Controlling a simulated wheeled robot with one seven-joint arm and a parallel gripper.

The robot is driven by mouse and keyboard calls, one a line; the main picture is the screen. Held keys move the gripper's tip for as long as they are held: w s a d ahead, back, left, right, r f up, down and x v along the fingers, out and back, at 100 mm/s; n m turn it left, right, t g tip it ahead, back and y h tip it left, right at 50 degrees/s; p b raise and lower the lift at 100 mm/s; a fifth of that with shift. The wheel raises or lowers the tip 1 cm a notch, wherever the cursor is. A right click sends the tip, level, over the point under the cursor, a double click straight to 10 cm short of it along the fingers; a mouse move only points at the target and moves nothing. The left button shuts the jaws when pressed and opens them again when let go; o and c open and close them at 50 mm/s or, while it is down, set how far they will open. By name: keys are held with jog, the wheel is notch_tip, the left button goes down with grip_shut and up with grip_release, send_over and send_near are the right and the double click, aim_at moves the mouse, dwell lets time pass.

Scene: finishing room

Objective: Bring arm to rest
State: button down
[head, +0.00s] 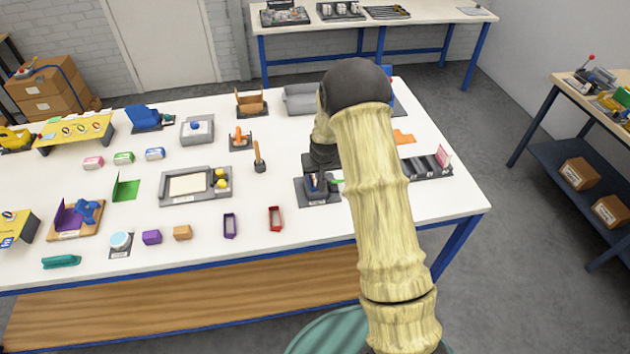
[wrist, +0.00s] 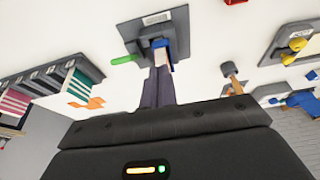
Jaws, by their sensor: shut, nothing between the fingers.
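My arm reaches from the bottom right of the head view over the white table (head: 330,222). My gripper (head: 317,180) points down over a small dark holder with a white label (head: 318,200). In the wrist view the two dark fingers of my gripper (wrist: 159,72) are together and empty. Beyond their tips the same grey holder (wrist: 180,22) shows, with a blue piece (wrist: 160,43) in it and a green piece (wrist: 122,60) sticking out at its side. I cannot tell whether the fingertips touch the holder.
A slotted dark rack (head: 428,167) and an orange piece (head: 403,137) lie right of my arm. The table's front edge is close to me. Free floor lies to the right.

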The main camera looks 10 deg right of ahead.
dwell(0.4)
jog(key=s+r+b, duration=0.3)
jog(key=s+r, duration=0.2)
jog(key=s, duration=0.9)
jog(key=s+r+g+b, duration=0.1)
jog(key=s+r+b, duration=0.2)
jog(key=s, duration=1.2)
notch_tip(320, 180, up, 3)
jog(key=shift+f, duration=0.2)
